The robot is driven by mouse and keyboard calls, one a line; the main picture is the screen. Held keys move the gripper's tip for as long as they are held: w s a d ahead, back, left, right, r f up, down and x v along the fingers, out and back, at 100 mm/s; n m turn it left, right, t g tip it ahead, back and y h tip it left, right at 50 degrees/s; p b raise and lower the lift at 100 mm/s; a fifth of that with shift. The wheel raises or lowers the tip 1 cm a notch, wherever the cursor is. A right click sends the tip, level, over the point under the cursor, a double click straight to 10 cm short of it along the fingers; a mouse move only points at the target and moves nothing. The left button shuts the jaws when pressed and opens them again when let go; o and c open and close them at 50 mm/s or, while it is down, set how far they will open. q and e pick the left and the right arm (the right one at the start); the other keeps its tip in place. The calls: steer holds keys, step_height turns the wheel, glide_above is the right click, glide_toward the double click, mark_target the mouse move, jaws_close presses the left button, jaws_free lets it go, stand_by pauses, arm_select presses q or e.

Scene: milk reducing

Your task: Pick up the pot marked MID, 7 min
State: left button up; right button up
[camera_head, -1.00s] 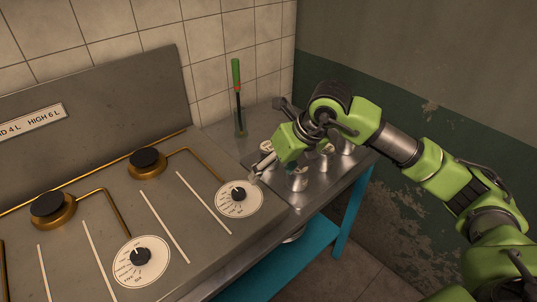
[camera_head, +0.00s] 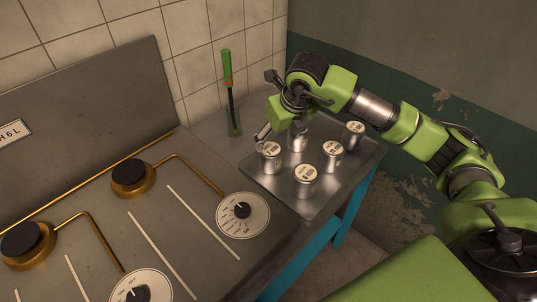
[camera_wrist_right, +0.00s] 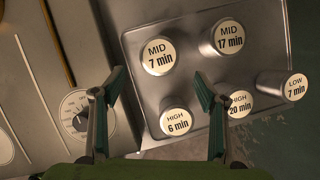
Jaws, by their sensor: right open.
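The pot marked MID, 7 min (camera_wrist_right: 158,56) is a metal cylinder with a round cream label. In the head view the same pot (camera_head: 270,155) stands at the tray's left, nearest the stove. My right gripper (camera_head: 280,130) is open and empty above the tray's wall side. In the wrist view the right gripper's fingers (camera_wrist_right: 157,85) are spread, with this pot's lid between and just beyond their tips. I cannot tell the height gap. My left gripper is not in view.
The metal tray (camera_head: 318,205) also holds pots marked MID 17 min (camera_wrist_right: 228,38), HIGH 6 min (camera_wrist_right: 177,120), HIGH 20 min (camera_wrist_right: 238,104) and LOW 7 min (camera_wrist_right: 297,88). A green-handled tool (camera_head: 228,85) stands behind. The stove (camera_head: 185,225) is left.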

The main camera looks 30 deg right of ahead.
mark_target(271, 150)
steer(key=x, duration=0.4)
steer(key=shift+f, duration=0.2)
steer(key=shift+w+f, duration=0.2)
steer(key=shift+f, duration=0.1)
steer(key=shift+w+f+p, duration=0.1)
steer(key=shift+f+p, duration=0.05)
steer(key=shift+p, duration=0.2)
steer(key=p+x, duration=0.1)
steer(key=x, duration=0.3)
steer(key=shift+a+f, duration=0.1)
steer(key=shift+f, duration=0.1)
steer(key=shift+w+f, duration=0.15)
steer(key=shift+f, duration=0.05)
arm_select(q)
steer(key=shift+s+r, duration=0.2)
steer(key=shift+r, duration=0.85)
arm_select(e)
steer(key=c, duration=1.4)
